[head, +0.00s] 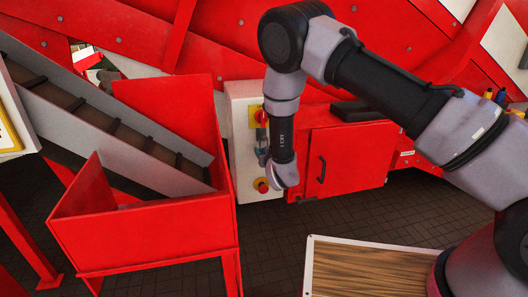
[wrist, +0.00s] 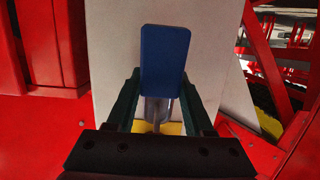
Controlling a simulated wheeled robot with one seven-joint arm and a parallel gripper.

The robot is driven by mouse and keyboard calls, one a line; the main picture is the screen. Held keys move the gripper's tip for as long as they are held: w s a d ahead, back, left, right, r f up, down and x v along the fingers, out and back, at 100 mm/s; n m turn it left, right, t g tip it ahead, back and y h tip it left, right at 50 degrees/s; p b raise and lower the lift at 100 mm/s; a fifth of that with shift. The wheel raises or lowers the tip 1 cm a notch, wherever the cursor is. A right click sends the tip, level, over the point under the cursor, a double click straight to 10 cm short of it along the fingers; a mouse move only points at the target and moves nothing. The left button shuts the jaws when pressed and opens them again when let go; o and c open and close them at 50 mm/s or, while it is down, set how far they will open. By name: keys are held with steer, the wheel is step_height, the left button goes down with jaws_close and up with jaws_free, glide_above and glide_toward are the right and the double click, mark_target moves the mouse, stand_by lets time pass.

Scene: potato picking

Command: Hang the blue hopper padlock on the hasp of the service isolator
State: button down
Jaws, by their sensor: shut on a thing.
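My gripper (wrist: 160,92) is shut on the blue padlock (wrist: 165,60), with a dark finger on each side of it. The padlock's blue body shows upright in the wrist view, and its metal shackle (wrist: 158,112) shows below it. In the head view my gripper (head: 262,152) is small and partly hidden by my wrist, in front of a pale grey box (head: 236,165). The box carries an upper red knob on a yellow plate (head: 256,116) and a lower red button on yellow (head: 262,186). Part of a yellow plate (wrist: 172,128) shows behind the shackle. I cannot make out the hasp.
A red hopper bin (head: 140,235) with a conveyor (head: 105,125) stands left of the box. A red cabinet door with a black handle (head: 321,169) is to the right. A wood-topped surface (head: 375,270) is in front. Dark paved floor (head: 280,240) lies between.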

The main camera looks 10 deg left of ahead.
steer(key=shift+c, duration=1)
jaws_free()
steer(key=shift+s, duration=0.1)
steer(key=v, duration=1)
steer(key=w+d+r+m+g+h, duration=0.15)
steer(key=w+d+r+m, duration=0.25)
steer(key=d+r, duration=0.5)
steer(key=w+d+r+m+g+h, duration=0.15)
steer(key=w+d+r+m, duration=0.35)
steer(key=r, duration=0.6)
steer(key=s+d+r+g, duration=0.1)
steer(key=s+d+r, duration=0.6)
steer(key=d+r, duration=0.45)
steer(key=s+d+r+g, duration=0.1)
steer(key=s+d+r, duration=0.1)
steer(key=s+d, duration=0.2)
steer(key=s+d+r+g+h, duration=0.1)
steer(key=s+d, duration=0.3)
steer(key=s, duration=0.6)
steer(key=s+d+r+g, duration=0.1)
steer(key=s+d+r, duration=0.2)
steer(key=s, duration=0.5)
steer(key=shift+d+h, duration=0.4)
steer(key=shift+d, duration=0.4)
steer(key=shift+w+r, duration=0.1)
